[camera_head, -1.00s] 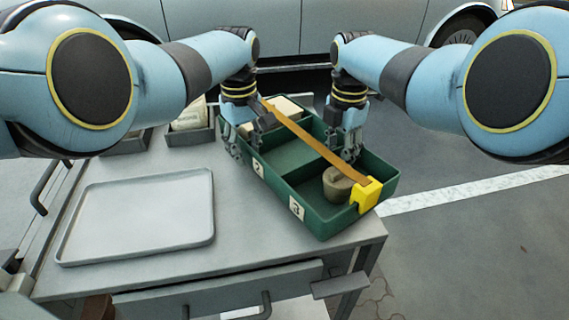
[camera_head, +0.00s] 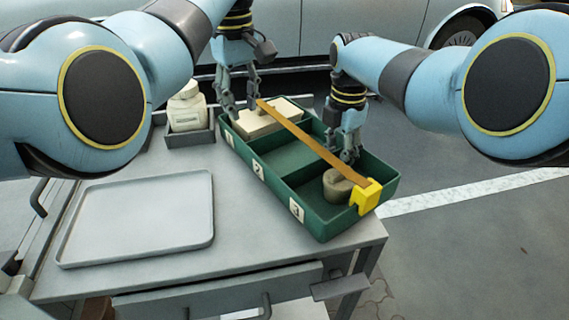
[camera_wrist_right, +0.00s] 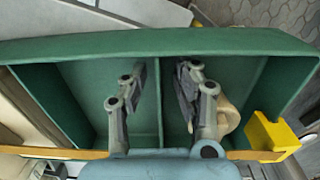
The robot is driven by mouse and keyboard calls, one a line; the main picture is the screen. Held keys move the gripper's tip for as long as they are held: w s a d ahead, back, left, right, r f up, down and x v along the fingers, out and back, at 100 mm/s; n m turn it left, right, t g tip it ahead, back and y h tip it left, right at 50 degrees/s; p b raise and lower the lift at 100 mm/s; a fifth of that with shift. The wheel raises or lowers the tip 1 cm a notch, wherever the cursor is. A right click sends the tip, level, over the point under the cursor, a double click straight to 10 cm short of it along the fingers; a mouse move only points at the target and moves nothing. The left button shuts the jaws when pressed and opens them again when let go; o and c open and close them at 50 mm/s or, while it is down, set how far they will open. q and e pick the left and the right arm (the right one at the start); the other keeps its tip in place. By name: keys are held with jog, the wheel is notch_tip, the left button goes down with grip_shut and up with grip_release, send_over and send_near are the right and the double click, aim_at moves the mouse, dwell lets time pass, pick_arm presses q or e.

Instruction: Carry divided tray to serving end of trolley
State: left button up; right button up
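A green divided tray (camera_head: 276,195) sits on the grey trolley top, with labels 2 and 3 visible on its near side. Its far compartment holds a pale block (camera_head: 268,122). Its near compartment, marked 3, holds a brownish round clay piece (camera_head: 338,186); the middle one looks empty. My left gripper (camera_head: 241,108) is open with spread fingers at the tray's far left corner, by the pale block; contact is unclear. My right gripper (camera_head: 350,155) is down in the tray. In the right wrist view its fingers (camera_wrist_right: 160,80) are apart, either side of a divider.
An orange-brown strip (camera_head: 315,145) crosses above the tray to a yellow block (camera_head: 366,196) at the near right rim. A flat grey tray (camera_head: 140,218) lies on the trolley's left. A white jar (camera_head: 186,110) stands in a grey holder behind. A car is beyond.

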notch_tip(320, 180, up, 12)
dwell(0.5)
jog(key=shift+s+f, duration=0.1)
